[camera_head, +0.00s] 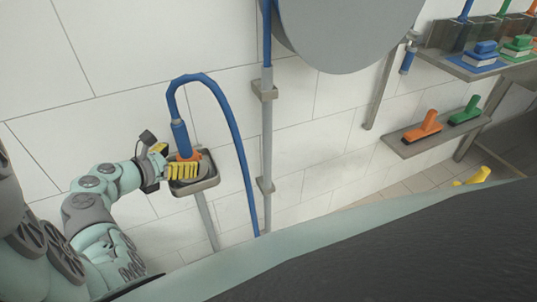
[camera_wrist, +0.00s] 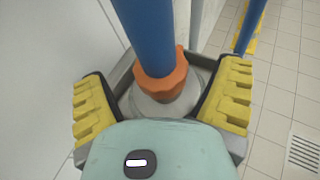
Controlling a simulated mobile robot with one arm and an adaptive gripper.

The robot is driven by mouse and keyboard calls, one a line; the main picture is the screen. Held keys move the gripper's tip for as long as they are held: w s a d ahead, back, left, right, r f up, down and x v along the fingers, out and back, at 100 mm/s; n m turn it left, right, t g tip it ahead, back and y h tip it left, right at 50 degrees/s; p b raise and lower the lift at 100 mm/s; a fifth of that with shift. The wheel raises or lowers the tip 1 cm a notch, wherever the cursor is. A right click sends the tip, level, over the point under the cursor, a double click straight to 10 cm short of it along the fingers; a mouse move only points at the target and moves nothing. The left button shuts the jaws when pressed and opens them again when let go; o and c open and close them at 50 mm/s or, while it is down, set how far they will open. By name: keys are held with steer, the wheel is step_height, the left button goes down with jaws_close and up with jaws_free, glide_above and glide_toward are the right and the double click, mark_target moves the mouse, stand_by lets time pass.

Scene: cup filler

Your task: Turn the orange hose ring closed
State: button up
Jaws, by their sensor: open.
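The orange hose ring (camera_wrist: 162,82) sits at the lower end of a thick blue hose handle (camera_wrist: 145,30), above a round grey fitting (camera_wrist: 158,104) in the wrist view. In the head view the orange ring (camera_head: 189,157) is partly hidden behind a yellow finger. My gripper (camera_wrist: 165,100) is open, with one yellow ribbed finger on each side of the ring. Gaps show between both fingers and the ring. In the head view my gripper (camera_head: 172,163) is at the small grey basin (camera_head: 208,183) on the wall. How far the ring is turned cannot be told.
The blue hose (camera_head: 235,130) loops up from the handle and down beside a vertical grey pipe (camera_head: 267,140). A large grey drum (camera_head: 345,30) hangs above. Shelves at the right hold an orange brush (camera_head: 423,127) and a green brush (camera_head: 466,110). A floor drain (camera_wrist: 303,150) shows at right.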

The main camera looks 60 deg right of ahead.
steer(key=shift+x, duration=1.3)
steer(key=shift+o, duration=0.2)
steer(key=shift+a+r, duration=0.1)
steer(key=c, duration=1.2)
